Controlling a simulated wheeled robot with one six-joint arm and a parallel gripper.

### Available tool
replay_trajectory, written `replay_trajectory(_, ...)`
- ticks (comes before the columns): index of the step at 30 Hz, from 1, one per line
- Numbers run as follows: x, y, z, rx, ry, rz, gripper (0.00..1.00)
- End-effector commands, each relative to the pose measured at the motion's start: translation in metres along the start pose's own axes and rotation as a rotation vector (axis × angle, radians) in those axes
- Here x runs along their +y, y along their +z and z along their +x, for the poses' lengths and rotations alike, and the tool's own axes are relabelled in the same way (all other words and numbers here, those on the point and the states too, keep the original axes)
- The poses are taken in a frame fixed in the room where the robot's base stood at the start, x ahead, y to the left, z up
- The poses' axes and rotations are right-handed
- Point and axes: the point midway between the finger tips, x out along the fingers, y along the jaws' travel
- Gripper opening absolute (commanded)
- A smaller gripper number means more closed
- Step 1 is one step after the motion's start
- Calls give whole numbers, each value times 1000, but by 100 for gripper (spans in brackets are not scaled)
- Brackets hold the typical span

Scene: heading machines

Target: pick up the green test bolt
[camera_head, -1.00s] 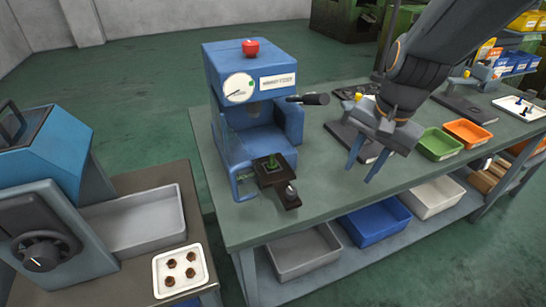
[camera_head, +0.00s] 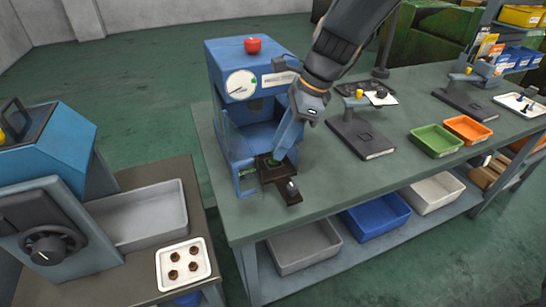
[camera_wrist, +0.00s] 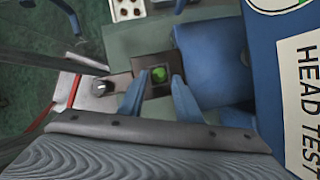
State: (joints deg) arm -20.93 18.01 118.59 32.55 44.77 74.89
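The green test bolt (camera_wrist: 159,75) sits in the dark fixture block (camera_wrist: 152,66) of the blue head test machine (camera_head: 240,88). In the wrist view its green head shows from above, between and just beyond the fingertips. My gripper (camera_wrist: 154,84) is open, with one blue finger on each side of the block's near edge. In the head view my gripper (camera_head: 285,148) is over the fixture, in front of the machine, and its fingers partly hide the bolt. Whether the fingers touch the bolt cannot be told.
A red button (camera_head: 252,45) tops the machine. Green (camera_head: 437,140) and orange (camera_head: 467,130) trays sit to the right on the bench (camera_head: 330,195). A white tray of several brown bolts (camera_head: 183,264) is on the left table.

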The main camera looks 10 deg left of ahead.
Motion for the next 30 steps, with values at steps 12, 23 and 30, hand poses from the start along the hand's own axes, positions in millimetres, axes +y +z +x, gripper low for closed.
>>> replay_trajectory(12,0,0,29,0,-1,0,31)
replay_trajectory(23,0,0,29,0,-1,0,0)
replay_trajectory(30,-1,0,27,0,-2,0,0)
